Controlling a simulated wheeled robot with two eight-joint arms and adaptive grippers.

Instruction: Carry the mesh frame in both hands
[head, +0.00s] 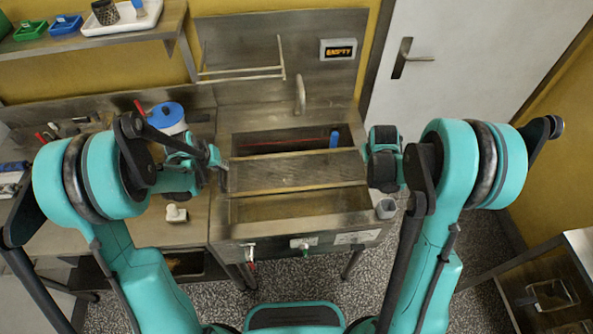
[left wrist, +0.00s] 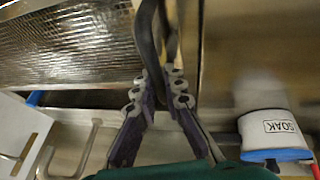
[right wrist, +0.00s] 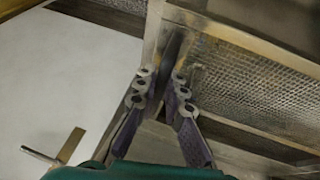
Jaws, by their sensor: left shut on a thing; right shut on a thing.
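The mesh frame (head: 295,172) is a long metal frame with a fine woven mesh. It spans level above the sink (head: 298,208) in the head view. My left gripper (head: 217,165) is shut on its left end; the left wrist view shows the fingers around a dark handle beside the mesh (left wrist: 65,45). My right gripper (head: 376,168) is at its right end. In the right wrist view its fingers (right wrist: 161,84) are shut on the frame's end, beside the mesh (right wrist: 260,90). The exact right contact is partly hidden.
A tub with a blue lid (head: 166,114), labelled SOAK in the left wrist view (left wrist: 277,132), stands left of the sink. A white door (head: 470,60) is at back right.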

